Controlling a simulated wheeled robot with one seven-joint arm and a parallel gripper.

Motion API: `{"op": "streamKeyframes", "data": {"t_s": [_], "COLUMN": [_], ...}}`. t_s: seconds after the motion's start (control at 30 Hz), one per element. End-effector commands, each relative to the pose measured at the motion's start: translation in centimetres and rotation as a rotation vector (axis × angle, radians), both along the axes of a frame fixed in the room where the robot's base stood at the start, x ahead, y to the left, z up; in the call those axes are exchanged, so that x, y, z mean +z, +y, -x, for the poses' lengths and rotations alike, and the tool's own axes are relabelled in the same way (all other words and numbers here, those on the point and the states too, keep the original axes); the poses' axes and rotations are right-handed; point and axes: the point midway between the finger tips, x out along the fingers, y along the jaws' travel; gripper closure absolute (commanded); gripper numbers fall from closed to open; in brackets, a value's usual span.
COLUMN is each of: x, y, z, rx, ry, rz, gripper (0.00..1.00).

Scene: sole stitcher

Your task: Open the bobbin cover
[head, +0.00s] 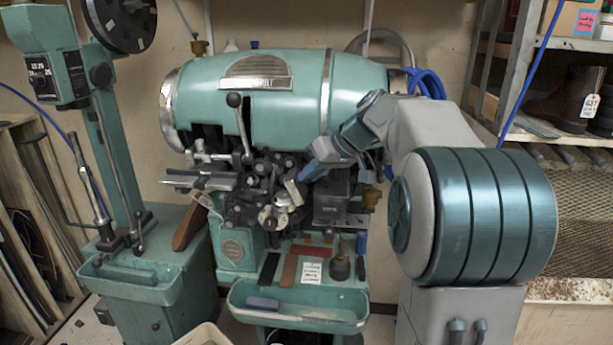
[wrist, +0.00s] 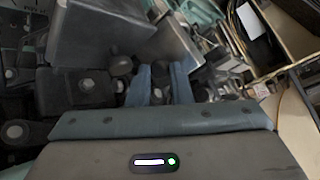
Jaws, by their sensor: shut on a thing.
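The sole stitcher is a green machine (head: 290,92) with a dense cluster of dark metal parts below its rounded body. My gripper (head: 306,174) reaches into this cluster from the right. In the wrist view, its two blue fingers (wrist: 158,84) are close together, on either side of a small dark part (wrist: 157,93). The gripper is shut on this part. A grey metal box (head: 331,201) sits just below and right of my gripper. I cannot tell for certain which part is the bobbin cover; the fingers and nearby parts hide much of the contact.
A lever with a black ball knob (head: 234,100) stands left of my gripper. A green tray (head: 297,309) and small tools lie below. A second green machine (head: 115,140) stands left. Shelves with boots (head: 572,100) are at right. Metal parts crowd my fingers closely.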

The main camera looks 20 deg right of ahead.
Motion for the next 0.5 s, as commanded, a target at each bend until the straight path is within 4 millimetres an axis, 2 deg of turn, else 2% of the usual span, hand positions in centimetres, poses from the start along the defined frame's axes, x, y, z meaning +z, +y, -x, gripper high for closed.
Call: {"op": "streamKeyframes", "data": {"t_s": [0.13, 0.17, 0.5], "x": [-0.13, -0.13, 0.12], "y": [-0.07, -0.07, -0.11], "z": [0.01, 0.01, 0.08], "rx": [-0.001, -0.001, -0.001], "ry": [0.003, 0.003, 0.001], "rz": [0.002, 0.002, 0.002], "gripper": [1.0, 0.73, 0.73]}}
